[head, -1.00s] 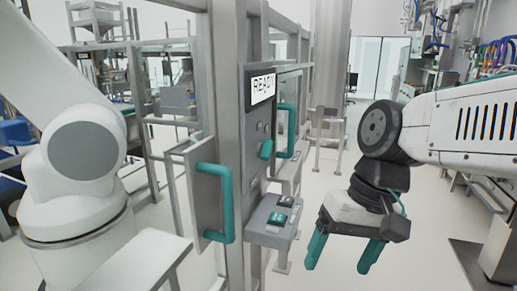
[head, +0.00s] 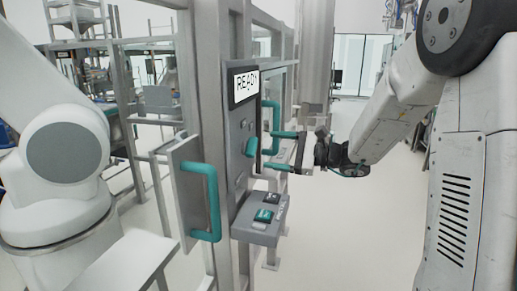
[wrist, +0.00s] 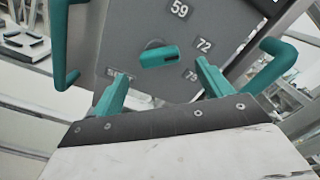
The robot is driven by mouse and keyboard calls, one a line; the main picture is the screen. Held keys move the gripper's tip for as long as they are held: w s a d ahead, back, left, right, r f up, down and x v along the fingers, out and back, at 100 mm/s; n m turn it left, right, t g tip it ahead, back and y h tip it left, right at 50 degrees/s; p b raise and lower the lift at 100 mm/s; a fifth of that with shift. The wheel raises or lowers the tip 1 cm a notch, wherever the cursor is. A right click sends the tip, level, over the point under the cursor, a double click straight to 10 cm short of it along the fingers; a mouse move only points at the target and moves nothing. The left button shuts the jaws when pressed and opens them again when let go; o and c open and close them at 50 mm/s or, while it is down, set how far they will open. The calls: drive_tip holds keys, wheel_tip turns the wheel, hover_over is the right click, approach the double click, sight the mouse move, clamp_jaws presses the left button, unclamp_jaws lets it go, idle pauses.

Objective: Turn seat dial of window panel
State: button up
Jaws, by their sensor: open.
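The dial (wrist: 159,57) is a teal bar-shaped knob on a round dark base, mounted on the grey panel (wrist: 115,30). In the wrist view its bar lies nearly level, with number plates such as 59 and 72 around it. The dial also shows in the head view (head: 251,146), below the READY display. My gripper (wrist: 162,72) is open and empty, with its teal fingers toward the panel. The fingertips appear below left and right of the dial, apart from it. In the head view my gripper (head: 271,151) points at the dial from the right.
A teal handle (head: 211,200) stands on the panel's left, and another (wrist: 272,65) is close by my right finger in the wrist view. A grey button box (head: 260,220) juts out below the dial. A white robot arm (head: 65,150) stands at the left.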

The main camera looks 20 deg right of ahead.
sight(256, 148)
drive_tip(key=x, duration=0.5)
drive_tip(key=shift+w+a, duration=0.15)
drive_tip(key=shift+a, duration=0.15)
drive_tip(key=c, duration=1)
